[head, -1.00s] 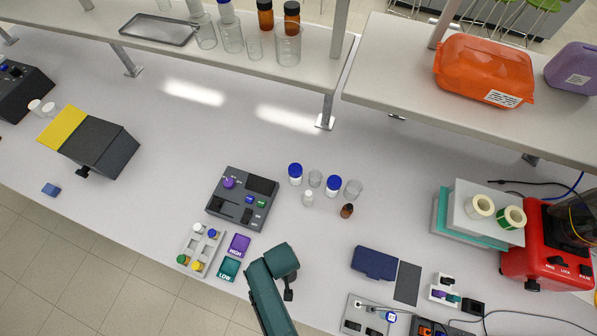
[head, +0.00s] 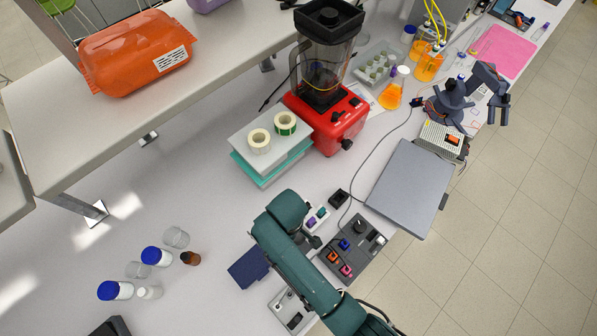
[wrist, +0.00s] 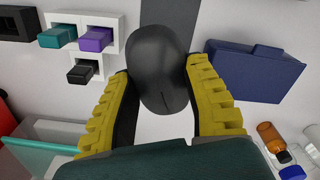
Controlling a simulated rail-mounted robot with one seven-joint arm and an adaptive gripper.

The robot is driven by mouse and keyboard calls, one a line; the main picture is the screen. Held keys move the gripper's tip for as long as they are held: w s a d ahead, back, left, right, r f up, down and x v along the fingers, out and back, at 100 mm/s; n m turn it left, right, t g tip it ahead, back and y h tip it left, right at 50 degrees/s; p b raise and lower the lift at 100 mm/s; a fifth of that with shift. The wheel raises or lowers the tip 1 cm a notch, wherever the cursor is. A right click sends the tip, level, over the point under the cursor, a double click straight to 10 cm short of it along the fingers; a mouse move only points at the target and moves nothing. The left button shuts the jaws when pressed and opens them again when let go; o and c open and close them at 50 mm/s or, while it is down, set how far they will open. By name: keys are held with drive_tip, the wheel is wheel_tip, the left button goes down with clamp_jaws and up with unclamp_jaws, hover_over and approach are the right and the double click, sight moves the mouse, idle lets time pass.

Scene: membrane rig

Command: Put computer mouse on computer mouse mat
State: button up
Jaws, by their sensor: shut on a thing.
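My gripper (wrist: 160,78) has its two yellow-padded fingers closed on the sides of a black computer mouse (wrist: 164,65) in the wrist view. White table shows below the mouse. A flat dark grey strip (wrist: 168,12) lies on the table beyond it, partly hidden. In the head view, my arm hides the mouse and most of the gripper. A flat pink mat (head: 507,51) lies far off at the upper right, well apart from my gripper; I cannot tell for certain that it is the mouse mat.
A navy case (wrist: 255,72) lies beside the gripper. A white holder with coloured blocks (head: 317,217) and a dark control box (head: 352,247) are near my arm. A closed grey laptop (head: 408,188), red blender (head: 328,120) and orange-liquid flasks (head: 391,95) stand between there and the pink mat.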

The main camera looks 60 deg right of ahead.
drive_tip(key=f, duration=0.8)
drive_tip(key=shift+w+a, duration=0.15)
drive_tip(key=shift+a, duration=0.2)
drive_tip(key=shift+f+b, duration=0.15)
drive_tip(key=shift+b, duration=0.15)
drive_tip(key=o, duration=1)
